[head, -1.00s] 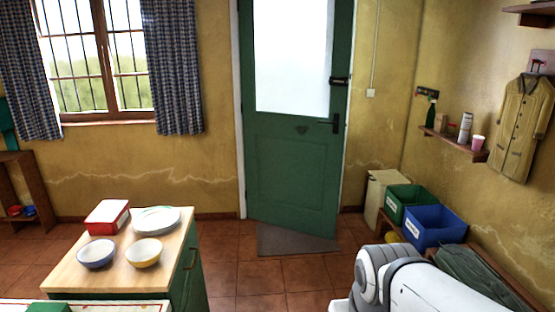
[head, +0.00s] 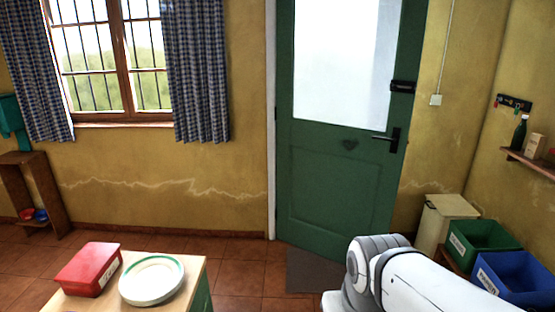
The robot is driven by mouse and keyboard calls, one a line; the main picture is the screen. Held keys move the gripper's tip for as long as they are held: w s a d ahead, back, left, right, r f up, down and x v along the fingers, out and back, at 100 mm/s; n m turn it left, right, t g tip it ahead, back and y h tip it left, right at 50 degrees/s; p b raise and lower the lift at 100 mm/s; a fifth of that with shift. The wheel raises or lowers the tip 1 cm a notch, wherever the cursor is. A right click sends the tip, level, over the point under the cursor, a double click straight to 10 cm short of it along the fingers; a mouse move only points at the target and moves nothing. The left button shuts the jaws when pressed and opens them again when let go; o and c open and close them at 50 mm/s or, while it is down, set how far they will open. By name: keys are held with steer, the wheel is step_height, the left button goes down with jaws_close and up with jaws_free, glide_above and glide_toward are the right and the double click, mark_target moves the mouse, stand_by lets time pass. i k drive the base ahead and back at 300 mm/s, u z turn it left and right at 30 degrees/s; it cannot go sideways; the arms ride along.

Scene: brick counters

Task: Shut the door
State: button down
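The green door (head: 335,190) with a frosted glass pane stands in the back wall in the head view. Its black lever handle (head: 390,139) and a black lock above it are on the right side. The white frame (head: 271,120) shows along its left side. The door looks slightly ajar, its lower right part reaching into the room over the mat. My white and grey arm (head: 420,280) shows at the bottom right, in front of the door's lower right corner. My gripper is out of view.
A grey mat (head: 305,272) lies at the door's foot. A beige bin (head: 443,220), a green crate (head: 482,242) and a blue crate (head: 520,275) stand right of the door. A counter (head: 195,292) with a red box (head: 88,269) and plates (head: 152,279) is at lower left.

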mark_target(338, 185)
steer(key=z, duration=0.1)
steer(key=i, duration=1.55)
steer(key=z, duration=0.45)
steer(key=i, duration=1.2)
steer(key=z, duration=0.35)
